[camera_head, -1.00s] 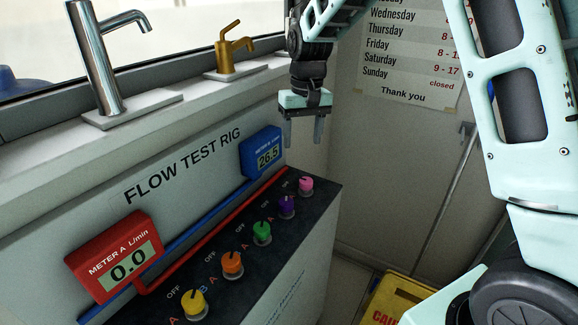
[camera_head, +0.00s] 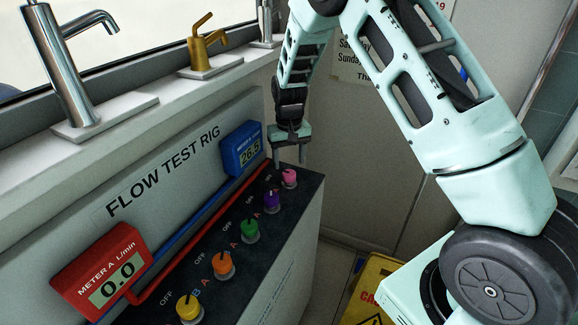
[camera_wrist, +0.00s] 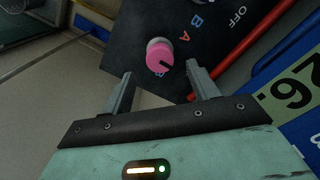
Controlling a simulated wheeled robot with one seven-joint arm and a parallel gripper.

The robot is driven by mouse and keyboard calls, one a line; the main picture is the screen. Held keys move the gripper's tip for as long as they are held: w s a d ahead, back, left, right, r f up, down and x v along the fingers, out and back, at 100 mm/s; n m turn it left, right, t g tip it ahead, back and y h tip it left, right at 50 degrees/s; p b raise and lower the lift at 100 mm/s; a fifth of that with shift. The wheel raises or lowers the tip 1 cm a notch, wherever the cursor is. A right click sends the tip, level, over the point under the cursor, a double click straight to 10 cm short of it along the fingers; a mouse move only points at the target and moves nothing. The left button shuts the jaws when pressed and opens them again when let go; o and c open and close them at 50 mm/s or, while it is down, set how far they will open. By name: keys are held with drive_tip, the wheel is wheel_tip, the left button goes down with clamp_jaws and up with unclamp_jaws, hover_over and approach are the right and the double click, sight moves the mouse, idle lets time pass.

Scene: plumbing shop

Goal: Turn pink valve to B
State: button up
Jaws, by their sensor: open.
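The pink valve (camera_head: 289,177) is the farthest knob on the dark top of the flow test rig. In the wrist view the pink valve (camera_wrist: 160,57) stands ahead of and roughly between the two fingers, with a dark pointer mark on its lower right side. Letters A, B and OFF are printed near the knobs; a red A and a blue letter show close to the pink one. My gripper (camera_head: 283,152) is open and empty, just above the pink valve. In the wrist view my gripper (camera_wrist: 160,85) has its fingers spread, apart from the knob.
Purple (camera_head: 271,201), green (camera_head: 250,230), orange (camera_head: 223,264) and yellow (camera_head: 189,308) valves line the rig. Meter A (camera_head: 101,272) reads 0.0; the blue meter B (camera_head: 241,149) reads about 26.5. A yellow caution sign (camera_head: 372,290) stands on the floor at right.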

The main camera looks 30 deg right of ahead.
sight(289, 173)
drive_tip(key=shift+f+p, duration=0.35)
drive_tip(key=shift+f, duration=1.8)
drive_tip(key=c, duration=1)
drive_tip(key=shift+m, duration=0.3)
drive_tip(key=m, duration=0.5)
drive_tip(key=shift+m+b, duration=0.3)
drive_tip(key=m, duration=0.5)
drive_tip(key=shift+m, duration=0.3)
